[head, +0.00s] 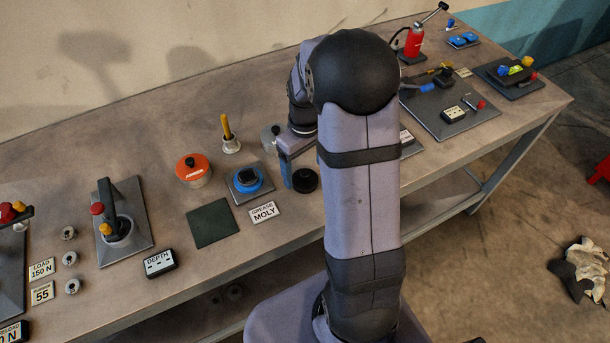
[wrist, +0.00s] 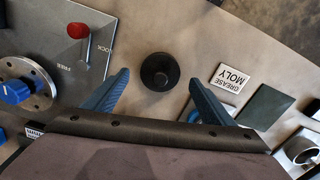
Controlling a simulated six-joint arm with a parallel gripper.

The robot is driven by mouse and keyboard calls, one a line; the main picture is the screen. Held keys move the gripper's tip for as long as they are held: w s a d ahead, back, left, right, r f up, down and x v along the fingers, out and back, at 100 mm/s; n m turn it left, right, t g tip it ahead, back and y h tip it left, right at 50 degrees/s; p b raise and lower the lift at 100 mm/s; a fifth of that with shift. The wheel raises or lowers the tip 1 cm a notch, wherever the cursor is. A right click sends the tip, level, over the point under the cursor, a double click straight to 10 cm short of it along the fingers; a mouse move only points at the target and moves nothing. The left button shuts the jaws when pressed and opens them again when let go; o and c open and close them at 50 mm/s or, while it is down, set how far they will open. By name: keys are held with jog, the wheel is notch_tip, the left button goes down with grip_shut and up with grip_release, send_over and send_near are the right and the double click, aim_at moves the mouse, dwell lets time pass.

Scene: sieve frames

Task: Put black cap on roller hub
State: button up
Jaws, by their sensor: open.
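The black cap (head: 305,181) is a round black piece with a raised centre. It rests on the bench top beside my gripper. In the wrist view the black cap (wrist: 159,70) lies between and just beyond the two blue fingertips. My gripper (wrist: 159,80) is open, with clear gaps on both sides of the cap and nothing held. In the head view one blue finger of my gripper (head: 286,172) shows left of the cap; my arm hides the rest. I cannot tell for sure which fixture is the roller hub.
A GREASE MOLY label (head: 263,212) and a dark green pad (head: 212,223) lie left of the cap. A blue ring fixture (head: 248,179) and an orange-topped tin (head: 193,169) stand behind them. A plate with a red-knobbed lever (wrist: 77,31) is left in the wrist view.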

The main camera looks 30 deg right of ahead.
aim_at(305, 172)
jog(key=shift+f+p, duration=0.3)
jog(key=shift+f, duration=1.2)
jog(key=shift+c, duration=0.7)
jog(key=c, duration=1.1)
jog(key=shift+w+r, duration=0.1)
jog(key=shift+r, duration=0.05)
notch_tip(305, 172, up, 10)
jog(key=shift+f+b, duration=0.1)
jog(key=shift+b, duration=1.1)
jog(key=w+a+r, duration=0.1)
jog(key=w+a, duration=0.2)
jog(key=a, duration=0.3)
jog(key=w+a+r, duration=0.1)
jog(key=w+a, duration=0.3)
jog(key=a, duration=0.3)
jog(key=shift+a, duration=0.3)
